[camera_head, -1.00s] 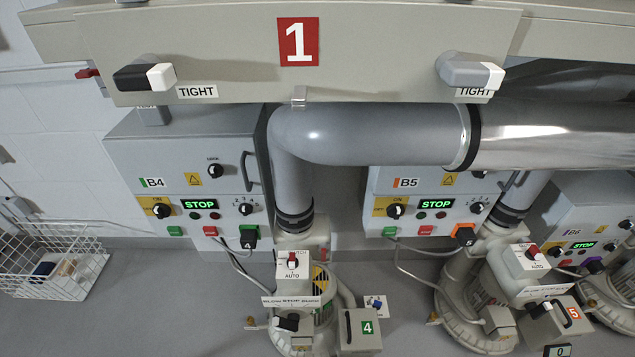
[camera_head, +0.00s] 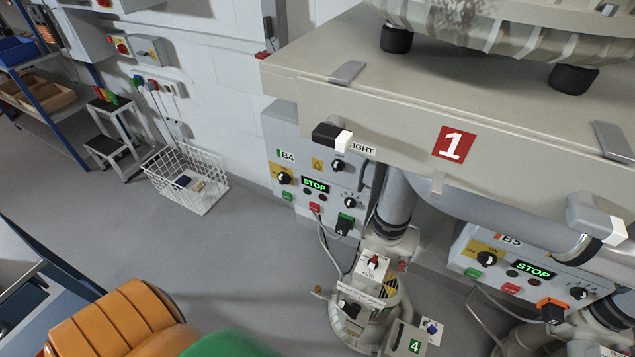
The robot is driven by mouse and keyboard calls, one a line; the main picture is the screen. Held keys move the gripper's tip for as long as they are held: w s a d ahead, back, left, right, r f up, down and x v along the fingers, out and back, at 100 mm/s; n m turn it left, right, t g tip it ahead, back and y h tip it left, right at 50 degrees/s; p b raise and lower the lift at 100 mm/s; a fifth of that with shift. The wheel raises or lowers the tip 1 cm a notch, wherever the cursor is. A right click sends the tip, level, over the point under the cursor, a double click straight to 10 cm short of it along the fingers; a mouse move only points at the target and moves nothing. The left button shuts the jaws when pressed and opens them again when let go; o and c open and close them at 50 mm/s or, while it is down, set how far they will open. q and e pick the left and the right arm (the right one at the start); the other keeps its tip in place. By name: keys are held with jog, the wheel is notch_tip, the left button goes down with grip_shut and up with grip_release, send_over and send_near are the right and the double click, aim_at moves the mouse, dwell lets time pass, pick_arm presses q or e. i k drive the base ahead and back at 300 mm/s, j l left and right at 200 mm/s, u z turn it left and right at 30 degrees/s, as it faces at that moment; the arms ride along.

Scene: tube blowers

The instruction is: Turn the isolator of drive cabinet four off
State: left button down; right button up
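Drive cabinet B4 (camera_head: 299,160) is a grey box on the white wall, partly hidden by the beige housing marked 1. Its display (camera_head: 315,185) reads STOP in green. Its isolator (camera_head: 284,178) is a black rotary knob on a yellow plate at the left of the front, with an ON label above it. The knob's exact setting is too small to tell. Below are a green and a red button and a green plug marked 4. Neither of my grippers is in view.
The beige housing (camera_head: 390,125) overhangs cabinet B4. Blower 4 (camera_head: 362,317) stands below it. Cabinet B5 (camera_head: 508,262) is at right. A white wire basket (camera_head: 186,180), a step stool (camera_head: 112,135) and a blue shelf rack are at left. Grey floor (camera_head: 215,245) is clear between.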

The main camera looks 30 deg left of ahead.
aim_at(284, 177)
jog(key=i+j+z, duration=0.2)
jog(key=j, duration=0.4)
jog(key=j+z, duration=0.15)
jog(key=j, duration=0.4)
jog(key=j+z, duration=0.2)
jog(key=j, duration=0.45)
jog(key=j+z, duration=0.2)
jog(key=j, duration=0.4)
jog(key=j+z, duration=0.15)
jog(key=j, duration=0.45)
jog(key=k+j+z, duration=0.2)
jog(key=j, duration=0.4)
jog(key=k+j+z, duration=0.2)
jog(key=j, duration=0.4)
jog(key=i, duration=0.1)
